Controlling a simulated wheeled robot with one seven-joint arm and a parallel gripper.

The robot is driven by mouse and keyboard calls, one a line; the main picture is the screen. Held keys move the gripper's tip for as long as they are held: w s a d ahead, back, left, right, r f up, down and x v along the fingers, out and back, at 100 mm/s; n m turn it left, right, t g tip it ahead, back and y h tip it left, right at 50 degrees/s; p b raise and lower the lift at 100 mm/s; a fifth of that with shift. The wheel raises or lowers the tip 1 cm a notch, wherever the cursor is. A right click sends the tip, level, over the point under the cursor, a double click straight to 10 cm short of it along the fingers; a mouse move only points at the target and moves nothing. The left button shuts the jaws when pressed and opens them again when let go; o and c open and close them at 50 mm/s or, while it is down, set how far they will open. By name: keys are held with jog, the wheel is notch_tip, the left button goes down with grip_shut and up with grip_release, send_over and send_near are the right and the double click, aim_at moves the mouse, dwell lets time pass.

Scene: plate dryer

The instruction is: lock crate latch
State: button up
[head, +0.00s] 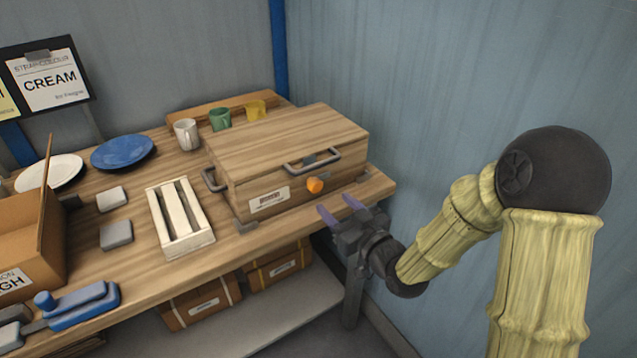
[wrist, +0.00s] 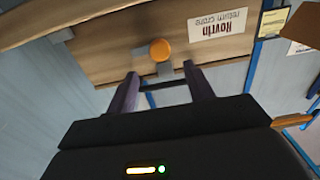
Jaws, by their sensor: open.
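The wooden crate (head: 285,155) stands on the right end of the bench with its lid down. Its orange latch knob (head: 314,185) is on the front face, below a grey handle (head: 312,161). My gripper (head: 341,208) is open and empty, in front of the crate and to the lower right of the knob. In the wrist view, the orange knob (wrist: 160,50) lies ahead of my gripper (wrist: 163,82), roughly between the purple fingertips in the picture and apart from them. A grey plate shows behind the knob. I cannot tell whether the latch is locked.
The wooden bench (head: 130,247) holds a white slatted rack (head: 180,217), a blue plate (head: 122,152), grey blocks and several mugs. A blue clamp-like tool (head: 78,300) lies at the front left. The blue wall (head: 450,90) is close on the right.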

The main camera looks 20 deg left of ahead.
aim_at(317, 187)
jog(key=x, duration=0.8)
jog(key=c, duration=0.9)
